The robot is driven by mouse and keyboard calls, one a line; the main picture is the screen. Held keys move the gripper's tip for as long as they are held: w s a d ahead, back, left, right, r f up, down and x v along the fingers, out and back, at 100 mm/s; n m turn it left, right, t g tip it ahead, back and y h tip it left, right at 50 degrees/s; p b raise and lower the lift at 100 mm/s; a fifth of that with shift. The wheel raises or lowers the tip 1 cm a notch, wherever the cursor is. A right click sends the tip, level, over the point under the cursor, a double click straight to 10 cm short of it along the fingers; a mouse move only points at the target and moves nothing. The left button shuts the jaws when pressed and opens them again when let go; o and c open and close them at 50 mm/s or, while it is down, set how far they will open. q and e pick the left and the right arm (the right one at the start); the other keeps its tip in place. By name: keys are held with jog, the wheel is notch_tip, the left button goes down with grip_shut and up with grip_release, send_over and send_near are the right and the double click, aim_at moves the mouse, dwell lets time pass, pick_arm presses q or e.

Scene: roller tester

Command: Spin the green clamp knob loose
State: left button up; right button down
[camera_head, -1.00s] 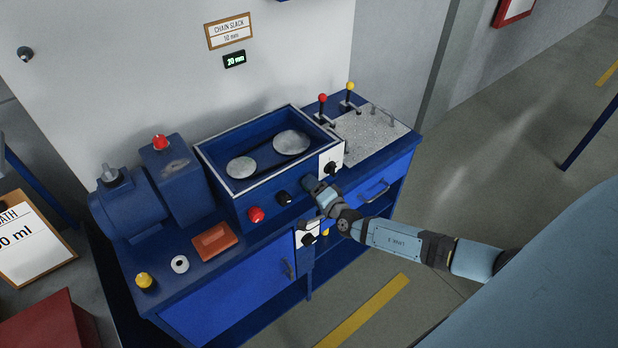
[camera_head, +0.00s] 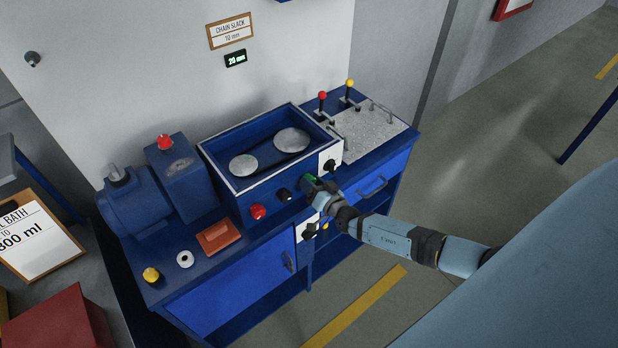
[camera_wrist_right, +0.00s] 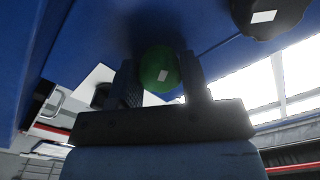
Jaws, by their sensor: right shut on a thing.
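The green clamp knob (camera_wrist_right: 158,70) sits between the two fingers of my right gripper (camera_wrist_right: 160,85) in the right wrist view, with a small white mark on its face. In the head view only a sliver of the green knob (camera_head: 311,178) shows at the front of the blue box (camera_head: 240,205). My right gripper (camera_head: 314,184) is shut on it there, and the arm comes in from the lower right. My left gripper is not in the views.
A black knob (camera_head: 285,195) and a red knob (camera_head: 258,212) are left of the gripper on the same front. A white plate with a black switch (camera_head: 331,165) is just right. The open box holds two grey discs (camera_head: 292,140). A display (camera_head: 236,58) reads 20 mm.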

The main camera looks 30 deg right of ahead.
jog(key=c, duration=0.6)
grip_release()
jog(key=shift+r+n, duration=0.1)
jog(key=shift+n, duration=0.2)
jog(key=o, duration=0.3)
jog(key=shift+s+d, duration=0.2)
jog(key=shift+s, duration=2.8)
